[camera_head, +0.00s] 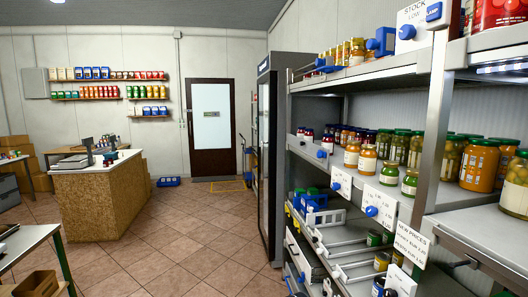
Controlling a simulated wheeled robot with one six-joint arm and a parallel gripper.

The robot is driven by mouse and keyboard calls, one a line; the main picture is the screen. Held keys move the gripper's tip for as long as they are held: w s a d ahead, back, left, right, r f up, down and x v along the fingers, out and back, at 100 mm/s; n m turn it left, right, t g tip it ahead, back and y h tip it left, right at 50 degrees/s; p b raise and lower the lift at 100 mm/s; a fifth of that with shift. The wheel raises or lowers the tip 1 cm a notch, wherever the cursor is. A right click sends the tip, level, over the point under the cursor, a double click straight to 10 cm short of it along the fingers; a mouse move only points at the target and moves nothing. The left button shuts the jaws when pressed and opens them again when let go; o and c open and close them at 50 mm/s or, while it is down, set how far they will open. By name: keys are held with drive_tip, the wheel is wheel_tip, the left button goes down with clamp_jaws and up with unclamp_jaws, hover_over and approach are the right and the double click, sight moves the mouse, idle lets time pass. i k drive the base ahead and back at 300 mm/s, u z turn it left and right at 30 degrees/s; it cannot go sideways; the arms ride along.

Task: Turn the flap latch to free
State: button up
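I cannot make out for certain which part is the flap latch. Several blue knobs on white plates show along the shelf unit at the right: an upper blue knob (373,43), a middle blue knob (371,211) and a left blue knob (336,186). My gripper is not in view.
The metal shelf unit (432,120) with jars fills the right side. A glass-door cabinet (270,150) stands beyond it. A wood-sided counter (95,202) stands at the left, and a brown door (211,128) is at the back. The tiled floor (190,245) between is mostly clear.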

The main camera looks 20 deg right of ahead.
sight(320, 153)
drive_tip(key=i, duration=1.75)
drive_tip(key=z, duration=0.5)
